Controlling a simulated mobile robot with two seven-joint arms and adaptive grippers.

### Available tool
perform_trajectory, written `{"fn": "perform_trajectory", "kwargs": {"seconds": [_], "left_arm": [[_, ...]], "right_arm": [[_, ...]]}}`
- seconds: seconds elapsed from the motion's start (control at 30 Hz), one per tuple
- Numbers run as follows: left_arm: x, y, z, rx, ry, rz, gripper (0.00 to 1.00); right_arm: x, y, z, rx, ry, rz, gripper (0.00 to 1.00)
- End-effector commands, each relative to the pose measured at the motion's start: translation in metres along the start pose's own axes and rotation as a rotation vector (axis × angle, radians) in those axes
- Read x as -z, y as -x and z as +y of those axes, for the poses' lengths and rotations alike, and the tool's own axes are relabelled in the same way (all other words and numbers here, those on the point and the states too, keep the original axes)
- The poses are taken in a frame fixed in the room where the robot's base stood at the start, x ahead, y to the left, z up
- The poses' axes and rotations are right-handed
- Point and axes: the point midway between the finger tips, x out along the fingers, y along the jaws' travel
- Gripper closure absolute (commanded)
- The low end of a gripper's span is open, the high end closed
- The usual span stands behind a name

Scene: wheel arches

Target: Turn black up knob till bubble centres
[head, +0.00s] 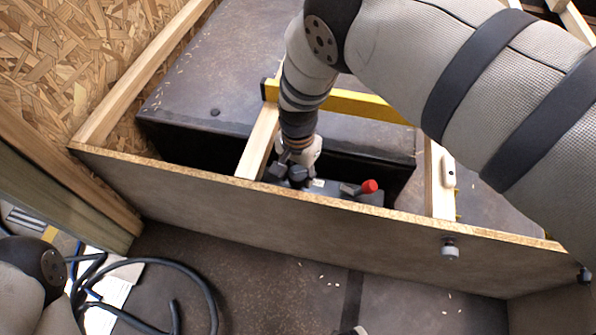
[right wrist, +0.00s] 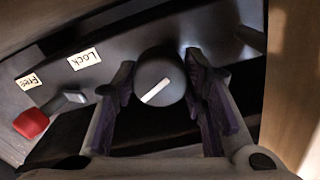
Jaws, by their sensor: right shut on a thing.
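The black knob (right wrist: 157,92) with a white pointer line fills the middle of the right wrist view. The line slants from lower left to upper right. My right gripper (right wrist: 162,76) has one finger on each side of the knob and is shut on it. In the head view my right gripper (head: 296,174) reaches down behind the grey board, and the knob is mostly hidden there. A yellow bar like a spirit level (head: 367,106) lies across the wooden strips, partly behind my right arm. I cannot make out its bubble.
A red-tipped lever (head: 369,186) stands right of my gripper; it also shows in the right wrist view (right wrist: 32,122), near the Lock (right wrist: 84,59) and Free (right wrist: 29,81) labels. The board's edge (head: 400,215) and wooden strips (head: 259,142) flank the narrow opening. A black hose (head: 190,273) lies lower left.

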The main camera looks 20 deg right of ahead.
Motion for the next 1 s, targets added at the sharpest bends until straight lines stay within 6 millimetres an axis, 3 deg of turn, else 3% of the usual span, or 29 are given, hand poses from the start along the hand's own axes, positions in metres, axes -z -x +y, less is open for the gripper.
{"fn": "perform_trajectory", "kwargs": {"seconds": [0.4,0.43,0.5,0.83,1.0], "left_arm": [[0.0,0.0,0.0,0.0,0.0,0.0,0.57],[0.0,0.0,0.0,0.0,0.0,0.0,0.57],[0.0,0.0,0.0,0.0,0.0,0.0,0.57],[0.0,0.0,0.0,0.0,0.0,0.0,0.57],[0.0,0.0,0.0,0.0,0.0,0.0,0.57]], "right_arm": [[0.0,0.0,0.0,-0.001,-0.006,0.0,0.89],[0.0,0.0,0.0,-0.001,-0.005,0.0,0.56],[0.0,0.0,0.0,-0.001,-0.005,0.0,0.41],[0.0,0.003,0.0,0.0,-0.005,0.001,0.4],[0.001,0.037,-0.001,0.003,-0.006,0.003,0.4]]}}
